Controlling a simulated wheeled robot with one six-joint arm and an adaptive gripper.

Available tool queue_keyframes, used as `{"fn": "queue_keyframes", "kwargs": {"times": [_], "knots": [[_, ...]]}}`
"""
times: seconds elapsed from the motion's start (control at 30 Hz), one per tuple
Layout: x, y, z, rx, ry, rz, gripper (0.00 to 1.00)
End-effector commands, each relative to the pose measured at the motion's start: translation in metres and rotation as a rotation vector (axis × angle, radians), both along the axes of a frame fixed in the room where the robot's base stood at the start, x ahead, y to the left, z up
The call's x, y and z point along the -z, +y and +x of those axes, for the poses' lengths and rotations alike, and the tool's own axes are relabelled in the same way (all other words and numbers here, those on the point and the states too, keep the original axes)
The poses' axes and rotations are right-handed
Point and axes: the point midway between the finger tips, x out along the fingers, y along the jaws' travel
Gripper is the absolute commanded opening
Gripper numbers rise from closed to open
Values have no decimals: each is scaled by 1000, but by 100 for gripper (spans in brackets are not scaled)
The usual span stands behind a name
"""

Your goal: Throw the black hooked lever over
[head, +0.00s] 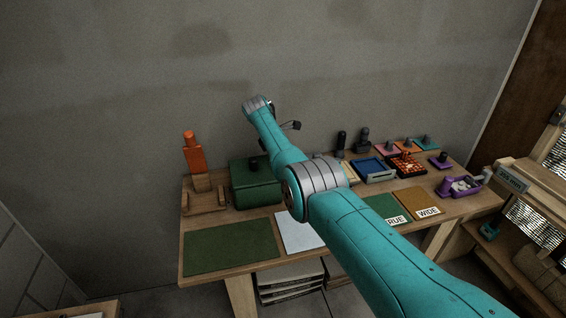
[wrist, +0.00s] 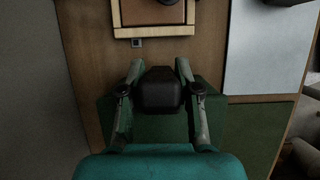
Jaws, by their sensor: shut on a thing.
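In the wrist view my gripper (wrist: 160,75) is shut, with its two fingers on either side of a black block-like piece (wrist: 160,92), which I take to be the black hooked lever. Its hook shape cannot be made out. Behind it is a dark green box (wrist: 205,130). In the head view the green box (head: 256,190) stands on the bench, with a small dark piece (head: 254,163) at its top. My gripper is hidden there by my own arm.
An orange lever (head: 195,158) on a wooden base (head: 205,200) stands left of the box. A green mat (head: 232,247) and a white sheet (head: 299,231) lie in front. A blue tray (head: 373,168) and several small fixtures are on the right. A grey wall is behind.

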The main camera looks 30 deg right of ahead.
Motion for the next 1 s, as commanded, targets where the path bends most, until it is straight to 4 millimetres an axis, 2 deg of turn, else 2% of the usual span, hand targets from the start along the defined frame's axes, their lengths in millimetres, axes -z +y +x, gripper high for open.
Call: {"fn": "queue_keyframes", "kwargs": {"times": [0.4,0.93,0.97,1.0], "knots": [[-1,0,-1,2,31,-89,0],[-1,0,-1,1,34,-98,0],[-1,0,-1,1,34,-98,40],[-1,0,-1,1,34,-98,50]]}}
